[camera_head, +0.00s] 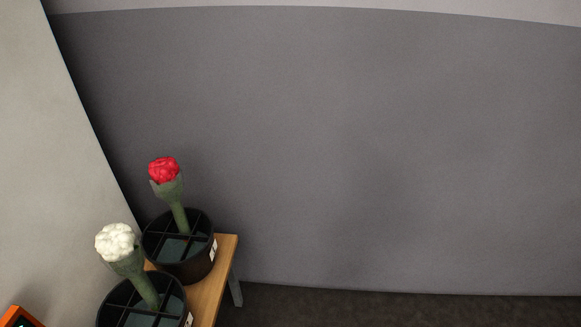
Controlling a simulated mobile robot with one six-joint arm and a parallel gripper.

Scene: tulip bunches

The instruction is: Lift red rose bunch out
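The red rose bunch (164,171) stands in the far black bucket (185,268), its green wrapped stem (180,216) leaning slightly to the left. The bucket has a divider grid across its top, and the stem goes down into one of its compartments. The stem's lower end is hidden inside. My gripper is not in view.
A white bunch (116,242) leans left in a nearer black bucket (172,290), cut off by the lower edge. Both buckets stand on a wooden bench (226,254). A pale wall (45,170) is close on the left. An orange object (20,317) shows at bottom left. The right side is clear.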

